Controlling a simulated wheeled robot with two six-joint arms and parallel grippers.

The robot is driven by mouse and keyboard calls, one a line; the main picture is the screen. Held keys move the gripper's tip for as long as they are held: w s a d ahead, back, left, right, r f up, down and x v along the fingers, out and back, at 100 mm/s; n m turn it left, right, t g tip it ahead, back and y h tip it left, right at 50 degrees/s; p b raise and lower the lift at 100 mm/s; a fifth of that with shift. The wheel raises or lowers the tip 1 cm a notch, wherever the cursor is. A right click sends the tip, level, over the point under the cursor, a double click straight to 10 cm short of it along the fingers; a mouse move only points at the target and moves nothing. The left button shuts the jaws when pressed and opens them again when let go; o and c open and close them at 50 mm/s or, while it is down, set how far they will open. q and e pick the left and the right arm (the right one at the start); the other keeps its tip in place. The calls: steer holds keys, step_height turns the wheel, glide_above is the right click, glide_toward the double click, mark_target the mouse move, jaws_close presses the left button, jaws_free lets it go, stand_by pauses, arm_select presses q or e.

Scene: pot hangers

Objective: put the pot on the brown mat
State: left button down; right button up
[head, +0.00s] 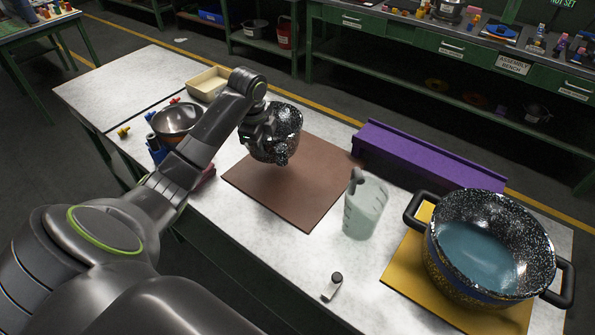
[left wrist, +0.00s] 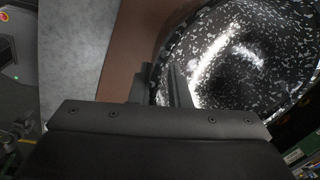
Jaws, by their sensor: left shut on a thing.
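A black, white-speckled pot (head: 285,125) is at the back left part of the brown mat (head: 275,190). My left gripper (head: 262,138) is shut on the pot's near left side, and its forearm hides part of the pot. In the left wrist view the two fingers (left wrist: 165,88) close at the edge of the speckled pot (left wrist: 235,60), with the brown mat (left wrist: 128,45) beside it. I cannot tell whether the pot touches the mat or hangs just above it. The front of the mat is bare. My right gripper is out of view.
A large speckled pot (head: 480,255) with black handles stands on a yellow mat (head: 405,262) at right. A clear jug (head: 365,210) stands beside the brown mat. A purple block (head: 430,160) lies behind. A metal bowl (head: 178,120) and cream tray (head: 207,84) are at left.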

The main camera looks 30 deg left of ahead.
mark_target(284, 141)
arm_select(q)
steer(key=shift+m, duration=0.9)
steer(key=w+d, duration=0.1)
steer(key=d, duration=0.1)
steer(key=w+d+r, duration=0.1)
steer(key=w+d, duration=0.1)
steer(key=shift+w+d+r, duration=0.1)
steer(key=shift+d+r, duration=0.05)
steer(key=shift+d, duration=0.05)
steer(key=shift+w+d+f, duration=0.1)
steer(key=shift+d+f, duration=0.05)
steer(key=shift+f, duration=0.15)
step_height(284, 141, down, 4)
steer(key=shift+f, duration=0.1)
steer(key=shift+f+p, duration=0.5)
steer(key=shift+f, duration=2)
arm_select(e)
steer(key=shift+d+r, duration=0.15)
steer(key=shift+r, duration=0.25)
arm_select(q)
steer(key=shift+f, duration=0.1)
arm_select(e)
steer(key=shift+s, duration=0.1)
arm_select(q)
steer(key=c, duration=1.4)
jaws_free()
steer(key=shift+o, duration=0.2)
